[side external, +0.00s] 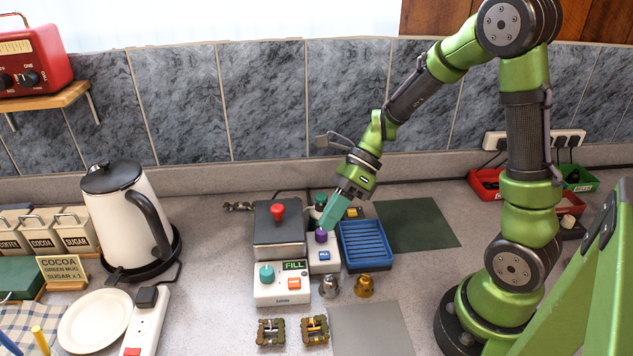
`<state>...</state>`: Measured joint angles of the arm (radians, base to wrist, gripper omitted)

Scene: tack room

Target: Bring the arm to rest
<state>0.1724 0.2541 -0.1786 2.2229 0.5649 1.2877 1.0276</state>
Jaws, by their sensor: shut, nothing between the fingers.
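My gripper (331,213) is at the end of the green arm in the side external view, pointing down and to the left. Its teal fingers are shut with nothing between them. The fingertips are just above or beside a purple knob (321,236) on a small white box (324,258); I cannot tell whether they touch it. The arm is bent, with its forearm reaching left and down over the worktop.
A box with a red knob (278,212), a white FILL box (282,293) and a blue ribbed tray (367,246) stand close by. Two small metal pieces (329,286) (364,286) lie in front. A kettle (128,215) stands left. The green mat (417,225) is clear.

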